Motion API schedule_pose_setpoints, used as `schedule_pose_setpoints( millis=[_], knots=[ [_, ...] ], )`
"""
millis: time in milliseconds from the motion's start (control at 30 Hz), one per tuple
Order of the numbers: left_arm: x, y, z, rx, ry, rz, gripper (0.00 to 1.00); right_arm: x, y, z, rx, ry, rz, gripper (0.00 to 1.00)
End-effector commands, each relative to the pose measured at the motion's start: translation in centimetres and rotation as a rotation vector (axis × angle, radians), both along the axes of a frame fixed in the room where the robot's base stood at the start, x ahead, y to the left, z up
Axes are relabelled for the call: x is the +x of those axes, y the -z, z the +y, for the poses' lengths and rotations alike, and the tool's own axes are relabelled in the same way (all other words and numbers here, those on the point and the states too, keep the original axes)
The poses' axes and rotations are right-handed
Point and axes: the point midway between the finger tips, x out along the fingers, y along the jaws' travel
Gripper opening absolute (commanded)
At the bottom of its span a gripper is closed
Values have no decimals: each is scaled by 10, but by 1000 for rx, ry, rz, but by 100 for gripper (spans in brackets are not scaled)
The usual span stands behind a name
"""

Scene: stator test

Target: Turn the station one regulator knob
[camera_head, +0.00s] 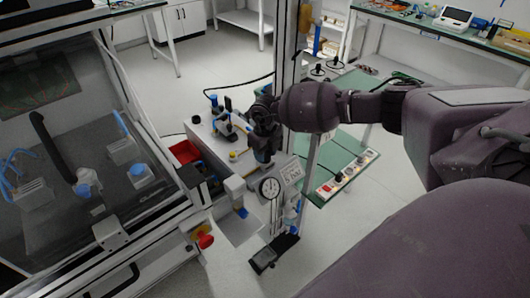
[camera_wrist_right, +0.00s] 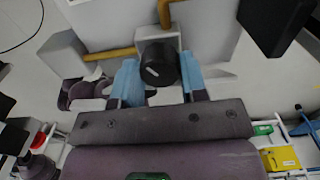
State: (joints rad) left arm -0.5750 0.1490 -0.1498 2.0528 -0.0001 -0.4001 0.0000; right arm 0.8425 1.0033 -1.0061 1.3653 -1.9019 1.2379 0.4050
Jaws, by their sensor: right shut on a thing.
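In the right wrist view, the black round regulator knob (camera_wrist_right: 155,66) with a white pointer line sits at the front of a pale grey block. My right gripper (camera_wrist_right: 160,77) has its two blue fingers on either side of the knob and is shut on it. The pointer line is slanted in this view. In the head view, my right gripper (camera_head: 264,158) reaches in from the right to the station, above a round white gauge (camera_head: 269,187). The knob is hidden there behind my gripper and wrist. My left gripper is not in view.
A glass-fronted cabinet (camera_head: 70,100) stands at the left, with a red stop button (camera_head: 205,241) near its corner. Yellow pipe (camera_wrist_right: 110,53) runs beside the knob block.

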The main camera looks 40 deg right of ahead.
Motion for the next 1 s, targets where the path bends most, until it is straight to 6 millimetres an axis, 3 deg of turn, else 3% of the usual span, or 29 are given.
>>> schedule_pose_setpoints(
  millis=[400,800,833,967,1000],
  knots=[
    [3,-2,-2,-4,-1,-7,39,0,0,0,0,-325,-1,16],
    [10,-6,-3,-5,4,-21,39,0,0,1,0,-353,-1,16],
    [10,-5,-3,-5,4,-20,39,0,0,0,0,-353,-1,44],
    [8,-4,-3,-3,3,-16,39,0,0,0,0,-353,-1,64],
    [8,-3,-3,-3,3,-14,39,0,0,0,0,-353,-1,65]
  ],
)
